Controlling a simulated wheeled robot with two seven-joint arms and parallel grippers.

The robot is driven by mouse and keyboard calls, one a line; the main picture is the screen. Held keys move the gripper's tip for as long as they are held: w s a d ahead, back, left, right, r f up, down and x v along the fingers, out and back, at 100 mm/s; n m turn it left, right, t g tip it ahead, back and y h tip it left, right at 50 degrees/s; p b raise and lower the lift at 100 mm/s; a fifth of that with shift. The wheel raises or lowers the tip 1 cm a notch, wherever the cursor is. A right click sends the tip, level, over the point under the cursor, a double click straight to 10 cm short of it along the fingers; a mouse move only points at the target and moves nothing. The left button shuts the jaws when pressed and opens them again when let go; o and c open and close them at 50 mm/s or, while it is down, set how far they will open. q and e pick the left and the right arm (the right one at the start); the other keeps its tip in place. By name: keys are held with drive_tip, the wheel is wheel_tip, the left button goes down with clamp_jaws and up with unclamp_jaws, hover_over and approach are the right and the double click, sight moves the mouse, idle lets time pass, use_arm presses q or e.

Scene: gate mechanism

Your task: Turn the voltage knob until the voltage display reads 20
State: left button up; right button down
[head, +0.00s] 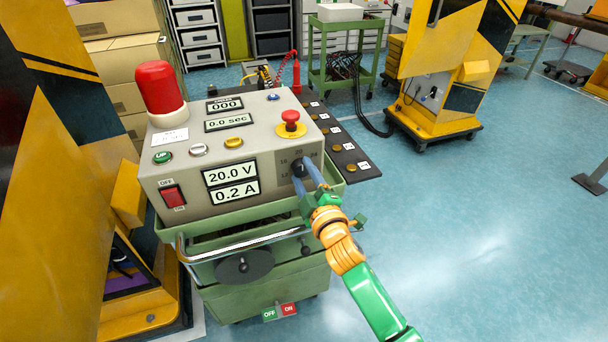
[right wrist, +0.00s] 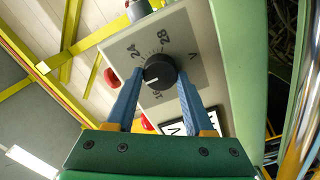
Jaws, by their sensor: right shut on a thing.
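The black voltage knob (head: 298,169) sits on the right of the control box's front face, on a grey dial plate with printed numbers. The voltage display (head: 230,174) reads 20.0 V. My right gripper (head: 309,172) is shut on the knob, its blue fingers reaching in from the lower right. In the right wrist view the knob (right wrist: 160,71) is between the two fingertips (right wrist: 160,78), with a white mark on its face and 24 and 28 printed above it. My left gripper is not in view.
The control box (head: 190,196) stands on a green cart (head: 250,272) with a curved metal handle. It carries a red lamp (head: 160,88), a red stop button (head: 290,117) and a 0.2 A display (head: 236,191). Yellow-black columns stand left and at the back right.

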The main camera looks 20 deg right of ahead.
drive_tip(key=shift+c, duration=1.4)
unclamp_jaws()
drive_tip(key=s, duration=0.7)
drive_tip(key=shift+d, duration=0.1)
